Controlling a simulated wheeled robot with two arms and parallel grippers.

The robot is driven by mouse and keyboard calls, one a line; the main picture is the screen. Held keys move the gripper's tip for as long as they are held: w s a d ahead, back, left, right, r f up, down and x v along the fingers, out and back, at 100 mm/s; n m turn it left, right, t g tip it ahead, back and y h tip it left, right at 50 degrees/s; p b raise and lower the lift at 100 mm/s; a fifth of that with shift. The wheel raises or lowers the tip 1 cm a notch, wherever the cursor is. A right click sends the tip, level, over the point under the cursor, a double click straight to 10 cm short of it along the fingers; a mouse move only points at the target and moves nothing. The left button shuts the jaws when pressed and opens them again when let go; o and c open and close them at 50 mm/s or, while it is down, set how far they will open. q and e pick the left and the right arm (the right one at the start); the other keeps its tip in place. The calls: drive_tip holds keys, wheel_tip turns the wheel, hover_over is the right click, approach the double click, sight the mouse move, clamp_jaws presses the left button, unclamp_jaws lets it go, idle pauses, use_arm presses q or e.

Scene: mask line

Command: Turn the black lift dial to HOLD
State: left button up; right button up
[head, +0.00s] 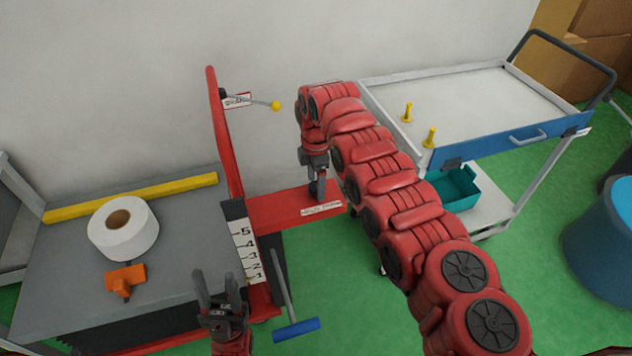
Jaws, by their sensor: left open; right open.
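I cannot make out a black dial with a HOLD mark for certain. A small black hub (223,93) sits on the red upright post (222,135), with a grey lever ending in a yellow knob (276,106) and a small label (238,101) beside it. My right gripper (317,192) points down over the red plate (280,208) at the post's foot; it is open, seen edge-on, and whatever is behind it is hidden. My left gripper (219,284) is open and empty, fingers up, in front of the numbered scale (245,250), low in the picture.
A grey table (70,270) at left holds a white roll (123,228), a yellow bar (130,197) and an orange piece (126,279). A blue-handled bar (296,329) shows below the plate. A cart (460,90) with yellow pegs stands right, a blue drum (600,235) beyond.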

drive_tip(key=shift+f, duration=0.25)
clamp_jaws()
idle(0.3)
